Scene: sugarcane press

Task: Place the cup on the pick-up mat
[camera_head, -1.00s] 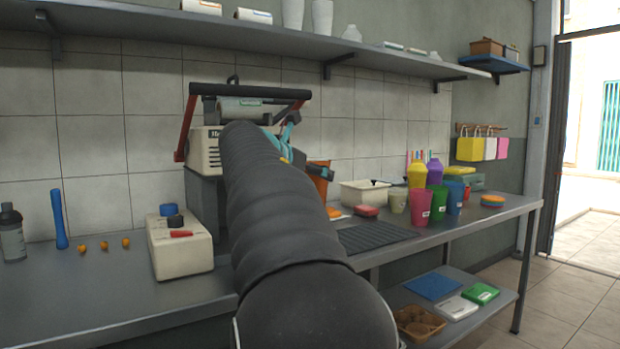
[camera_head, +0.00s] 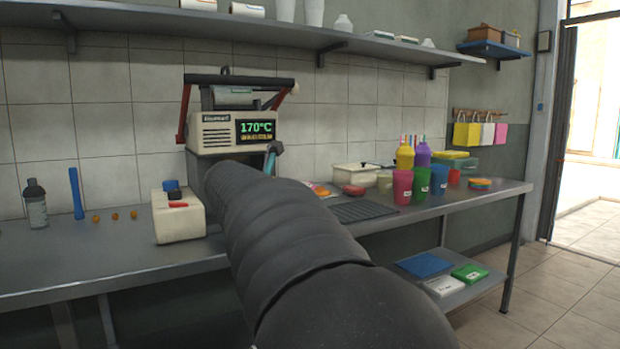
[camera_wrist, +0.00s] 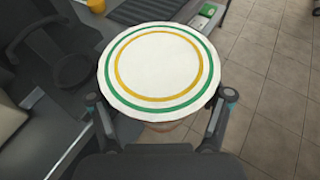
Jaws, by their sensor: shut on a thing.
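In the wrist view, my gripper (camera_wrist: 161,118) has a finger on each side of a cup, shut on it. The cup is seen from above; its white round top (camera_wrist: 160,65) with green and yellow rings hides most of the body. A little brownish side (camera_wrist: 160,126) shows below the rim. In the head view my arm hides the gripper and the cup. A dark ribbed mat (camera_head: 362,211), which looks like the pick-up mat, lies flat on the counter right of my arm. I see nothing standing on its visible part.
The press (camera_head: 235,130) showing 170°C stands behind my arm. A cream box (camera_head: 178,218) sits to its left. Coloured cups (camera_head: 402,187) and a red item (camera_head: 353,190) stand beyond the mat. A lower shelf (camera_head: 455,290) holds flat boxes. Floor is clear at right.

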